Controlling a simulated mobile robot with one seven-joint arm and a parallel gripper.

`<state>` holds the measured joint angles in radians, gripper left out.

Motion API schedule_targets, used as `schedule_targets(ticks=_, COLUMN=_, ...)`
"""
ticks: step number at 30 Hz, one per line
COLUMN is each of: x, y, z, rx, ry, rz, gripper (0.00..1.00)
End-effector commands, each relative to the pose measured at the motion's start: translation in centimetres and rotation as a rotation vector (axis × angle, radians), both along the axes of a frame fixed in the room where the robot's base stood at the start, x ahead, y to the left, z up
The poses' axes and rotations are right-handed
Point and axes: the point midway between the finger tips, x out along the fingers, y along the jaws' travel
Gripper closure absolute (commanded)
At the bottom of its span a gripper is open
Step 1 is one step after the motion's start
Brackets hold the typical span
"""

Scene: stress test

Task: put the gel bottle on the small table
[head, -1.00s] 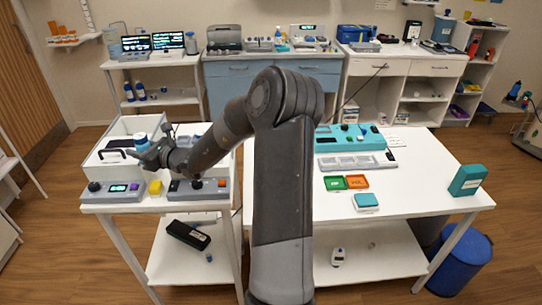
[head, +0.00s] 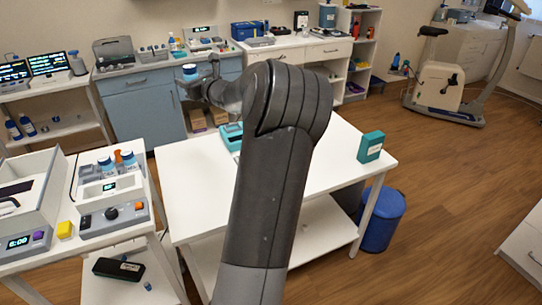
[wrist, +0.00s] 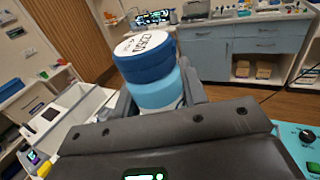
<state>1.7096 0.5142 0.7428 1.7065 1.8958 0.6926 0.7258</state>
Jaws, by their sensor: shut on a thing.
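My gripper (head: 203,84) is shut on a blue bottle (wrist: 152,75) with a darker blue lid and a white top label. The label is too small to read; this may be the gel bottle. The bottle (head: 190,73) is held roughly upright in the air, apart from any surface, and in the head view it appears in front of the blue cabinet. In the wrist view its lower end is hidden by the gripper. A white table (head: 195,185) stands below and in front, partly covered by my arm. I cannot tell which table is the small table.
A teal box (head: 370,147) stands on the white table's right end, and a teal device (head: 231,136) sits near my arm. Blue-capped bottles (head: 106,168) stand in a holder on the left bench. A blue bin (head: 382,220) stands on the floor right of the table.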

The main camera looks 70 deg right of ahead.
Motion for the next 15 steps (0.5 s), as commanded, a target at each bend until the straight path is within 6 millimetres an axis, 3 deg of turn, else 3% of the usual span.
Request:
schedule_targets(ticks=1, x=-2.4, y=-1.6, z=-1.6, rx=0.009, ry=0.002, rz=-0.036, gripper=0.90)
schedule_targets(ticks=6, x=-8.4, y=-4.0, z=-8.3, rx=0.014, ry=0.001, rz=-0.121, gripper=0.90)
schedule_targets(ticks=12, x=-14.7, y=-4.3, z=-16.4, rx=0.013, ry=0.000, rz=-0.208, gripper=0.90)
schedule_targets(ticks=15, x=-17.1, y=-4.0, z=-19.4, rx=0.010, ry=0.000, rz=-0.243, gripper=0.90)
